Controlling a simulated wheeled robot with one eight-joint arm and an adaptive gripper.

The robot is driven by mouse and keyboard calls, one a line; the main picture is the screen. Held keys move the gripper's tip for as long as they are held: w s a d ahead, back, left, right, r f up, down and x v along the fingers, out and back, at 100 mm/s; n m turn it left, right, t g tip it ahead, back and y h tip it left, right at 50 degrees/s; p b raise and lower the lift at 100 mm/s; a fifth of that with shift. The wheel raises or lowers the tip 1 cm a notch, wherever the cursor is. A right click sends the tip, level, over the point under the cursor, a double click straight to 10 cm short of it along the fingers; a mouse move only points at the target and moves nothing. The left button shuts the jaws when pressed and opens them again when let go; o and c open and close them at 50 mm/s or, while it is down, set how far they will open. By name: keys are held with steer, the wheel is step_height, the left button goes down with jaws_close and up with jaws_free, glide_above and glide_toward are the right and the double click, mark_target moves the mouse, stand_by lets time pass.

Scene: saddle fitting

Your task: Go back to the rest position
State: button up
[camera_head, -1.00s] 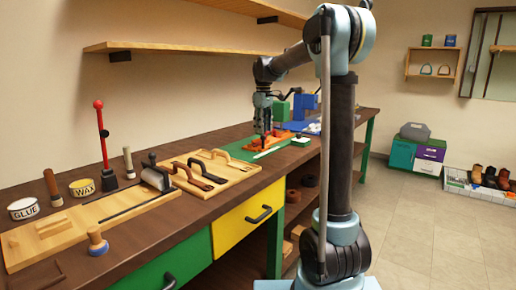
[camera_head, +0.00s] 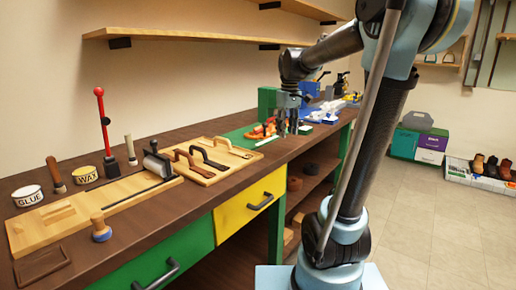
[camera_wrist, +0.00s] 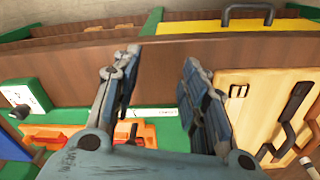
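My gripper (camera_head: 288,118) is above the front edge of the workbench (camera_head: 150,222) in the head view. In the wrist view my gripper (camera_wrist: 158,92) has its two fingers apart, with nothing between them. Below it in the wrist view are the bench's brown front edge (camera_wrist: 270,50), part of a green mat (camera_wrist: 165,138) and an orange piece (camera_wrist: 70,136) on the left.
A wooden board with dark-handled tools (camera_head: 225,153) lies left of my gripper. A red-knobbed upright tool (camera_head: 103,120), the glue tin (camera_head: 27,195) and the wax tin (camera_head: 85,175) stand farther left. Shelves (camera_head: 180,33) hang above.

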steer(key=s+d+f+m, duration=0.3)
steer(key=s+f, duration=0.7)
steer(key=s, duration=0.2)
steer(key=s+d+f+m+t, duration=0.1)
steer(key=s+d+f+m, duration=0.2)
steer(key=s+f, duration=0.7)
steer(key=s+d, duration=0.1)
steer(key=s, duration=0.2)
steer(key=shift+s+d+f+m, duration=0.25)
steer(key=shift+d+f+m, duration=0.05)
steer(key=shift+f, duration=0.05)
steer(key=shift+w+f, duration=0.2)
steer(key=shift+w, duration=0.2)
